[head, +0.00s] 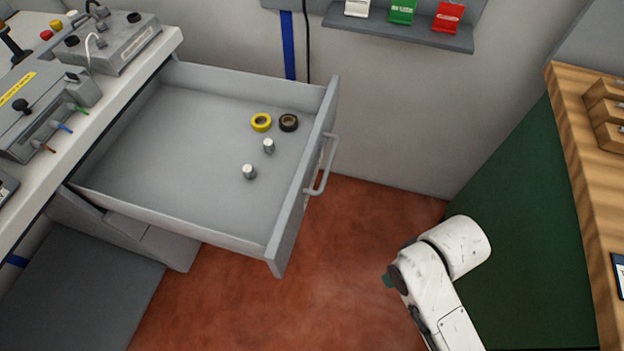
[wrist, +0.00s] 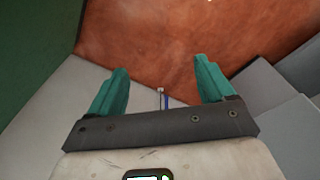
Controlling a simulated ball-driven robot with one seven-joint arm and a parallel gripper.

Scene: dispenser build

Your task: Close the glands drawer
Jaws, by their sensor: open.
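The grey drawer (head: 283,225) at the left of the head view is pulled well out from under the white bench top. Its bar handle (head: 326,165) is on the right-hand front panel. Inside lie a yellow ring (head: 261,122), a dark ring (head: 289,122) and two small metal cylinders, which look like glands (head: 249,171). No label is readable on the drawer. My gripper (wrist: 160,82) shows in the wrist view with two teal fingers spread apart and nothing between them. In the head view, my arm is at the lower right, apart from the handle, with the gripper mostly hidden.
The bench top (head: 125,88) carries grey test boxes at the left. A grey shelf (head: 400,30) with small packets is on the back wall. A wooden bench (head: 585,170) with a green side stands at the right. Red floor (head: 340,270) lies clear between drawer and arm.

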